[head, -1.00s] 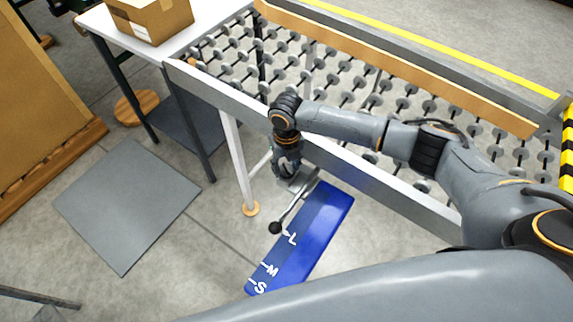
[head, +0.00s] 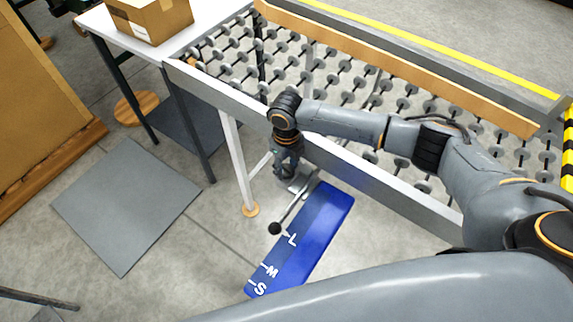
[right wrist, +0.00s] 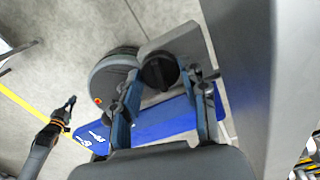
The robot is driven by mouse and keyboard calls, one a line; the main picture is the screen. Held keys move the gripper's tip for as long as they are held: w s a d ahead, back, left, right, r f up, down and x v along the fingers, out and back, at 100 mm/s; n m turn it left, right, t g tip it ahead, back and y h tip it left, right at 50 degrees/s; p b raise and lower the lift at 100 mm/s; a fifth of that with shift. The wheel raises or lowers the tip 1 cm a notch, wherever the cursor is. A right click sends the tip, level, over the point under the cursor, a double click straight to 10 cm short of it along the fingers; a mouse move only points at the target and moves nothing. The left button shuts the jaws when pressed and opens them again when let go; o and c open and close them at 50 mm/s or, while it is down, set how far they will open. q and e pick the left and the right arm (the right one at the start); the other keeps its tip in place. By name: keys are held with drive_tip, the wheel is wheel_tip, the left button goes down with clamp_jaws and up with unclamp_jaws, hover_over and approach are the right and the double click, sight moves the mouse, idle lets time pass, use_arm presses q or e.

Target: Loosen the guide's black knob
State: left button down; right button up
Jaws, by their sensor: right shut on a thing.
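The black knob (right wrist: 158,72) is round and sits on a grey bracket (right wrist: 172,46) of the guide. In the right wrist view the fingers of my right gripper (right wrist: 162,82) stand on either side of it, shut on it. In the head view my right gripper (head: 287,172) points down beside the conveyor's side rail and hides the knob. The blue plate (head: 318,225) lies below it, marked L, M and S. A rod with a black ball end (head: 275,228) reaches over the plate. My left gripper (right wrist: 70,103) shows small in the right wrist view; its opening is unclear.
A roller conveyor (head: 345,85) with a light side rail (head: 215,88) runs behind my right arm. A table (head: 100,22) with a cardboard box (head: 150,18) stands at the upper left.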

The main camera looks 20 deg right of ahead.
sight(287, 168)
drive_tip(key=o, duration=1.2)
drive_tip(key=shift+c, duration=0.2)
wheel_tip(287, 168, up, 12)
